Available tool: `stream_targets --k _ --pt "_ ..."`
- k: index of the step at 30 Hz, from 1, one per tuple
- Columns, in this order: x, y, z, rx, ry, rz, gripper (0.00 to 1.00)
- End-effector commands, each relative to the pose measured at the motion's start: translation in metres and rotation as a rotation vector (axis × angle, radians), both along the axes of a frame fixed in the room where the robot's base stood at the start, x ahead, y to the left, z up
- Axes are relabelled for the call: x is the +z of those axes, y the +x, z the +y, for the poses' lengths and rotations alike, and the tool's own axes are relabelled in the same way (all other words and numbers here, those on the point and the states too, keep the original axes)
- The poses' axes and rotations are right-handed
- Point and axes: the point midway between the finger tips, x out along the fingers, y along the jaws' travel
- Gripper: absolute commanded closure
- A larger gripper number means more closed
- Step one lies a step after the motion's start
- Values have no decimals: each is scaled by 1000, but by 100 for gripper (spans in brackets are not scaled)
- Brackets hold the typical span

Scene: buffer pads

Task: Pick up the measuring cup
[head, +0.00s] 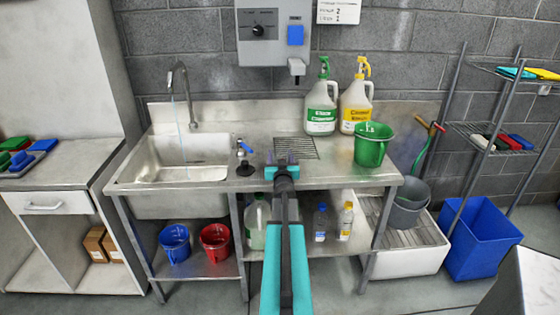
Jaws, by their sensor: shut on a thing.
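My gripper (282,166) is at the front middle of the steel counter, in front of the drain grate. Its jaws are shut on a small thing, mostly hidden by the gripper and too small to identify. I cannot tell whether it is a measuring cup. A green vessel (372,148) with white marks and an open top stands upright on the counter to the right, apart from my gripper. A blue vessel (175,246) and a red vessel (216,246) stand on the lower shelf at the left.
A sink (182,172) with running water is at the left of the counter (330,172). A blue-topped fitting (245,158) stands beside it. A green-labelled jug (321,108) and a yellow-labelled jug (356,106) stand at the back. A blue bin (483,240) is on the floor at right.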

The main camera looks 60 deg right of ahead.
Motion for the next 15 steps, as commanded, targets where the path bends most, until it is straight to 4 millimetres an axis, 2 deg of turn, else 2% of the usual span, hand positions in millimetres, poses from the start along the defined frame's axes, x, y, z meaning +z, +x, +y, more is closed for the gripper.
stream_targets --k 8,15 --pt "12 0 0 1 -2 -2 71" --pt "38 -2 2 0 -3 0 71"
